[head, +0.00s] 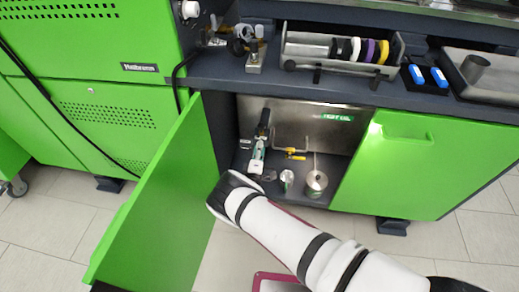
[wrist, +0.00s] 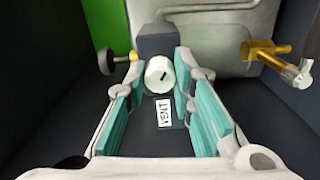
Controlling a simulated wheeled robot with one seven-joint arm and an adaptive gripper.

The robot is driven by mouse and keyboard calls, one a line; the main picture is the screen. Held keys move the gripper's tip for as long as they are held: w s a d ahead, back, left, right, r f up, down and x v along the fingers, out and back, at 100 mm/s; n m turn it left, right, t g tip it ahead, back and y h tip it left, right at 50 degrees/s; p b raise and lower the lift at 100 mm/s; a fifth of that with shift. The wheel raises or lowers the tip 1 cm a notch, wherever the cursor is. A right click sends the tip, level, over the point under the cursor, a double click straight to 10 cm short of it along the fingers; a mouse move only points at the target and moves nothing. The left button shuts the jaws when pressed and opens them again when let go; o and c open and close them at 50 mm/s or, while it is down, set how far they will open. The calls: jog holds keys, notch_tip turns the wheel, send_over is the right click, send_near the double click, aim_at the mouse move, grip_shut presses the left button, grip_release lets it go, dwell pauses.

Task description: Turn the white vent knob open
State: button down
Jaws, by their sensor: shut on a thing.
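The white vent knob (wrist: 160,76) shows in the wrist view as a round white face with a short dark, slanted mark. It is on a dark grey block (wrist: 157,42), above a label reading VENT (wrist: 164,112). My gripper (wrist: 159,70) has its two teal-padded fingers on either side of the knob, with the tips closed on it. The knob cannot be made out in that view.
A brass valve (wrist: 262,50) is to the right of the knob. A dark round handle (wrist: 107,62) is to the left. The open green door (head: 152,205) stands left of my arm, and a closed green panel (head: 420,160) is right. Metal cans (head: 316,182) stand on the cabinet floor.

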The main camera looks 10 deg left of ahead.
jog(key=c, duration=1.4)
grip_release()
jog(key=shift+o, duration=0.2)
jog(key=s, duration=1.2)
jog(key=shift+a, duration=0.2)
jog(key=shift+f, duration=0.1)
